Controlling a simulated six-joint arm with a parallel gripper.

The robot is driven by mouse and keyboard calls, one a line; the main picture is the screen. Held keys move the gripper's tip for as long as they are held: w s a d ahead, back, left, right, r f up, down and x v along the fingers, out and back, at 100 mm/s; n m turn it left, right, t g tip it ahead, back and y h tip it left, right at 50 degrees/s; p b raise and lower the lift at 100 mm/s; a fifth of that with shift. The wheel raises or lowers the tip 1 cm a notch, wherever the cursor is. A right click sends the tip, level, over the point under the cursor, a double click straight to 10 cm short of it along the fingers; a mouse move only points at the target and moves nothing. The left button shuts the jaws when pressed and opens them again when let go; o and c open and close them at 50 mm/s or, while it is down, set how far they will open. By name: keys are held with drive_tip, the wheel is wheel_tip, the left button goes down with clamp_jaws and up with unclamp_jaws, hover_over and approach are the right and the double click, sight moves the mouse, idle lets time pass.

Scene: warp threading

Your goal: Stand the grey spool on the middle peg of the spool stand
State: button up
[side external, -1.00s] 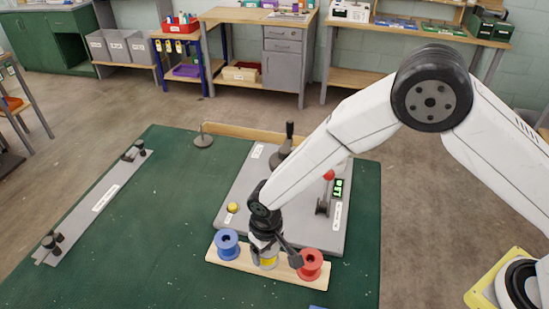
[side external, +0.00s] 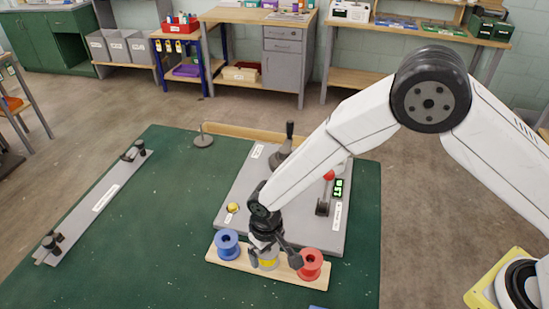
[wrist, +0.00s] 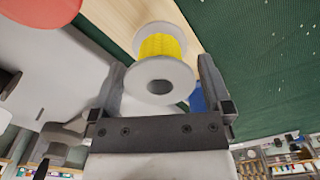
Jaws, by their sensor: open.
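The grey spool, with pale grey end discs and a yellow winding, stands upright at the middle place of the wooden spool stand (side external: 225,257) in the side view. It also shows in the wrist view as the grey spool (wrist: 163,72), with its dark centre hole facing the camera. My gripper (wrist: 161,62) is open, with one finger on each side of the spool and a visible gap to each. In the side view my gripper (side external: 273,257) is over the middle of the stand. The middle peg itself is hidden.
A blue spool (side external: 227,243) stands at the stand's left end and a red spool (side external: 311,265) at its right, close to my fingers. Behind is a grey plate (side external: 232,190) with a yellow button, levers and a display.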

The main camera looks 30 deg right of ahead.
drive_tip(key=shift+r, duration=3.75)
drive_tip(key=s+d+r+m+t, duration=0.1)
drive_tip(key=d+r, duration=0.3)
drive_tip(key=d, duration=0.4)
drive_tip(key=s+d+r+m, duration=0.1)
drive_tip(key=d+r, duration=0.2)
drive_tip(key=d, duration=0.5)
drive_tip(key=s+d+r+m+t, duration=0.1)
drive_tip(key=s+d+r, duration=0.1)
drive_tip(key=s+d, duration=0.7)
drive_tip(key=shift+s+d+r+t, duration=0.25)
drive_tip(key=shift+d+r+t, duration=0.05)
drive_tip(key=shift+d, duration=0.8)
